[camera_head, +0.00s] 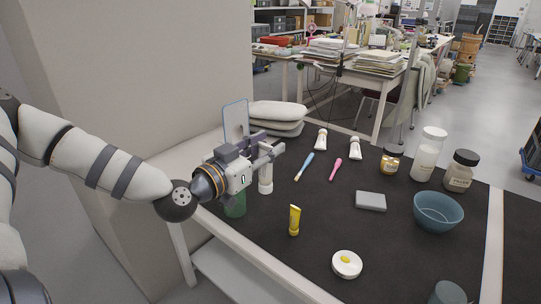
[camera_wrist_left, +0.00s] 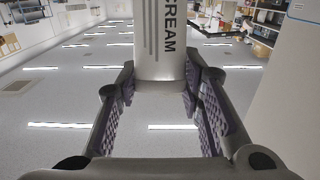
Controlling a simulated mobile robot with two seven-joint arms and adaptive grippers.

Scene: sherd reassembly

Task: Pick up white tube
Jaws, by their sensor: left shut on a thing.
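A white tube (camera_head: 265,180) is between the fingers of my left gripper (camera_head: 268,153) at the left side of the dark table top. In the left wrist view the tube (camera_wrist_left: 160,38) stands between the fingers and shows dark stripes and the lettering "CREAM". My left gripper (camera_wrist_left: 158,75) is shut on it, with a purple padded finger on each side. In the head view the gripper covers part of the tube, and I cannot tell whether its lower end touches the table. My right gripper is not in view.
Two other white tubes (camera_head: 321,139) (camera_head: 355,148) stand farther back. A green object (camera_head: 236,205) is under my left gripper. A yellow tube (camera_head: 294,220), white dish (camera_head: 347,264), grey block (camera_head: 371,201), blue bowl (camera_head: 438,212) and white bottle (camera_head: 429,155) occupy the table (camera_head: 320,215).

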